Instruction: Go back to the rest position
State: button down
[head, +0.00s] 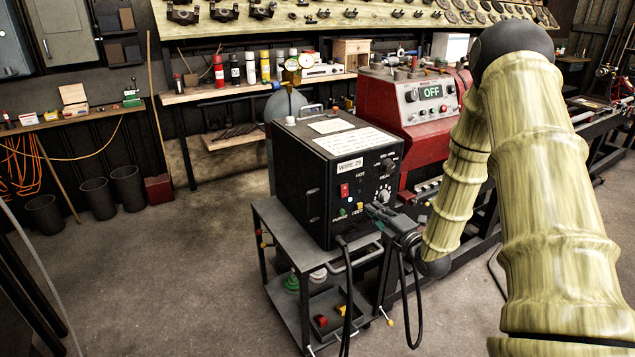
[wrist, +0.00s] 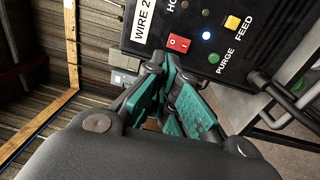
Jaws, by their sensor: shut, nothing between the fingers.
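My gripper (head: 376,211) is at the front of the black wire-feed box (head: 334,165), close to the lower right of its panel. It is shut and empty, with its teal finger pads together. In the wrist view the gripper (wrist: 165,75) points at the panel, with the fingertips just below the red rocker switch (wrist: 179,43). I cannot tell whether the tips touch the box. The green PURGE button (wrist: 214,58), yellow FEED button (wrist: 232,22) and a lit bluish-white lamp (wrist: 206,36) are to the right of the switch.
The box stands on a grey cart (head: 275,226) with hoses hanging in front. A red lathe (head: 385,115) with an OFF display (head: 431,92) is behind it. A shelf with bottles (head: 235,70) is along the back wall. Open floor (head: 150,270) lies to the left.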

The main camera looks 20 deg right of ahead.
jog(key=s+a+f+m+g, duration=0.3)
jog(key=s+a+f+m, duration=0.15)
jog(key=f, duration=0.45)
jog(key=s+a+f+m+g+h, duration=0.1)
jog(key=s+a+f+m+g, duration=0.2)
jog(key=s+a+f, duration=0.4)
jog(key=s+a+f+m+g, duration=0.2)
jog(key=a+f+m+g, duration=0.25)
jog(key=f, duration=0.55)
jog(key=s+a+f+m+g, duration=0.2)
jog(key=s+a+f, duration=0.1)
jog(key=s, duration=0.6)
jog(key=s+a+f+m+g, duration=0.3)
jog(key=s+a, duration=0.1)
jog(key=s, duration=0.6)
jog(key=s+a+f+m+g+h, duration=0.1)
jog(key=s+a+f+m+g, duration=0.1)
jog(key=s, duration=0.7)
jog(key=shift+s+a+f+m+g, duration=0.15)
jog(key=shift+a+f+m+g, duration=0.3)
jog(key=shift+a+f, duration=0.6)
jog(key=shift+a+r, duration=0.1)
